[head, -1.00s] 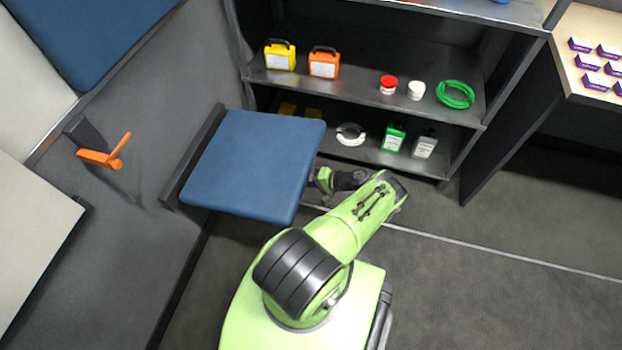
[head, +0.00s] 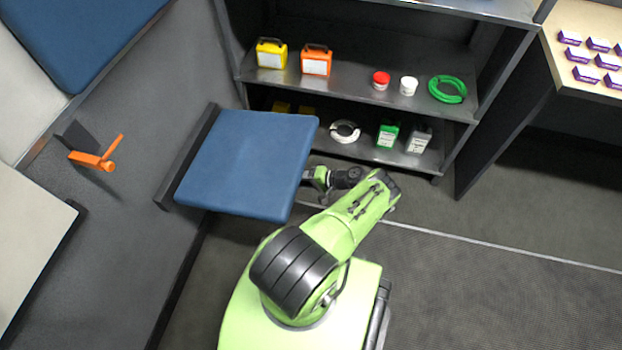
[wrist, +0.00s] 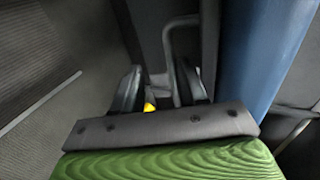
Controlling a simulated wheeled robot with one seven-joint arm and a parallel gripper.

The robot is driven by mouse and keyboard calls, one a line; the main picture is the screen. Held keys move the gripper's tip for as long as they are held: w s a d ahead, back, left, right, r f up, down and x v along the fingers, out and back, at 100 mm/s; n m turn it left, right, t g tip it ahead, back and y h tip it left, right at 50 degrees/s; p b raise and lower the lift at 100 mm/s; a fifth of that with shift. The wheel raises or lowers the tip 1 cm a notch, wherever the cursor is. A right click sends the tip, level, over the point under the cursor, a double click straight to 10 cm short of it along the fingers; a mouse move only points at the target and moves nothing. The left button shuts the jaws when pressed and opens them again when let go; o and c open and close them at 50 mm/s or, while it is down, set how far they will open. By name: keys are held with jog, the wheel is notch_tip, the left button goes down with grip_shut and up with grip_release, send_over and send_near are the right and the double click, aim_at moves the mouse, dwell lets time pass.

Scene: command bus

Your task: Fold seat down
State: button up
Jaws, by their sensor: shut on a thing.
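The blue seat (head: 245,165) stands out from the grey wall and lies about level, hinged at a dark bracket (head: 187,160) on its left. Its blue side also shows at the right of the wrist view (wrist: 262,60). My gripper (wrist: 163,90) is at the seat's right edge, its fingers hidden in the head view. In the wrist view the fingers are shut on a thin grey bar (wrist: 168,55) beside the seat. How the bar joins the seat is not clear.
A shelf unit (head: 385,95) with cases, tubs and bottles stands behind the seat. An orange lever (head: 95,158) is on the wall at the left. A table (head: 590,80) with purple boxes is at the far right. The floor at right is clear.

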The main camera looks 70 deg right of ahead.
jog(key=v, duration=1.5)
jog(key=shift+s+r, duration=0.15)
jog(key=shift+s, duration=0.2)
